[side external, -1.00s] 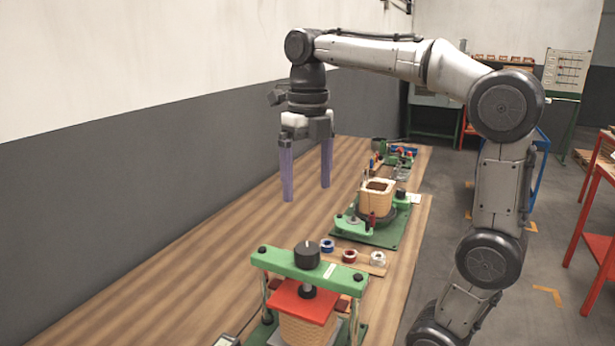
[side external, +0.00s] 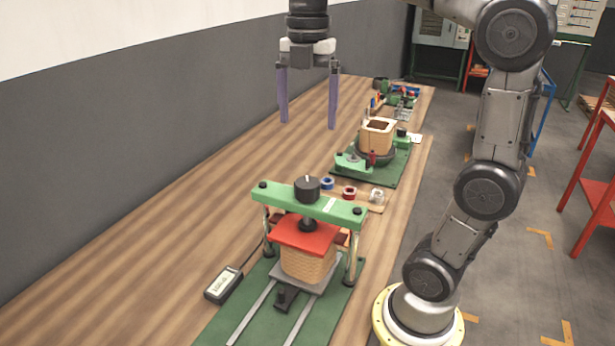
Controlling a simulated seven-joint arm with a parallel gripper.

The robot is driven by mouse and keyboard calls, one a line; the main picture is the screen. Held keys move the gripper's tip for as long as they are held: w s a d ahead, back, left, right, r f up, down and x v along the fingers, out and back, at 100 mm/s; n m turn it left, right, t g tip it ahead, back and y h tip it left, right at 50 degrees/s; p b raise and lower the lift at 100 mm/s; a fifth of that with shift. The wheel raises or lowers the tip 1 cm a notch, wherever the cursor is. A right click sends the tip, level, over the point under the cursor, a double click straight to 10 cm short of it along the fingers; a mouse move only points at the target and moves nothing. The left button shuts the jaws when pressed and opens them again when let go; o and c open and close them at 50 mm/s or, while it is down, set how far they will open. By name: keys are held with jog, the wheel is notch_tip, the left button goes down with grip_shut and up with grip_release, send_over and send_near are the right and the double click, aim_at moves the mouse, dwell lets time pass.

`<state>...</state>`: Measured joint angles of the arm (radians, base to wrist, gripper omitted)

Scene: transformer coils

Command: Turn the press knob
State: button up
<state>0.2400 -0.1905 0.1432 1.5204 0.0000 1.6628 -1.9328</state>
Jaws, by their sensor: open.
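The press knob is a black round knob (side external: 307,189) on top of the press's green crossbar (side external: 335,208). Below it a red plate (side external: 304,234) rests on a tan wound coil (side external: 307,264). My gripper (side external: 307,122) is above the table, higher in the picture than the knob and apart from it. Its two purple fingers point down, spread wide, with nothing between them.
Tape rolls (side external: 349,192) lie on a small board behind the press. A second coil (side external: 377,138) stands on a green base farther back. A handheld meter (side external: 223,284) lies left of the press. The table's left side (side external: 150,240) is clear.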

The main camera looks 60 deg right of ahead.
aim_at(307, 182)
notch_tip(307, 182, down, 14)
jog(key=m, duration=3.4)
jog(key=shift+f, duration=0.25)
jog(key=c, duration=1.4)
